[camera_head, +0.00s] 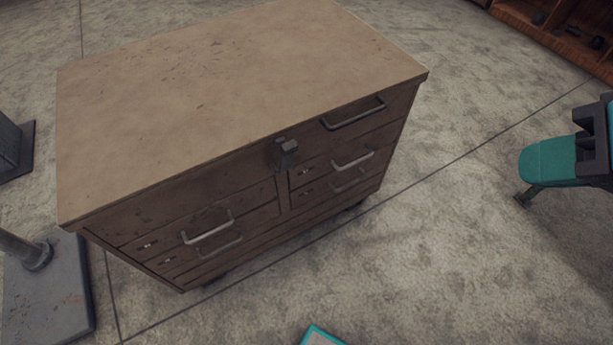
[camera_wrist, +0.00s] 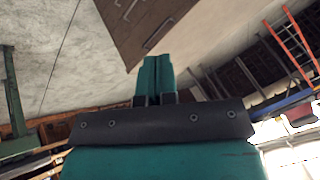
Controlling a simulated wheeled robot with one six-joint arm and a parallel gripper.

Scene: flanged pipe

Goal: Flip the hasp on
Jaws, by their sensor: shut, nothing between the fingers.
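The hasp (camera_head: 284,153) is a small dark metal fitting on the upper front of a brown drawer cabinet (camera_head: 190,95), near the top edge between the left and right drawers. Its block-like part sticks out at the front; I cannot tell its exact position. My gripper (camera_wrist: 156,70) shows in the wrist view with its teal fingers together and empty. It is apart from the cabinet, which shows tilted beyond the fingertips (camera_wrist: 122,30). The hasp cannot be made out in the wrist view. My teal arm (camera_head: 552,160) is at the right of the head view, well clear of the cabinet.
Metal drawer handles (camera_head: 352,113) stick out from the cabinet front. Concrete floor (camera_head: 440,240) is clear between the cabinet and my arm. A grey base plate with a post (camera_head: 50,300) stands at lower left. A wooden shelf (camera_head: 560,35) is at upper right.

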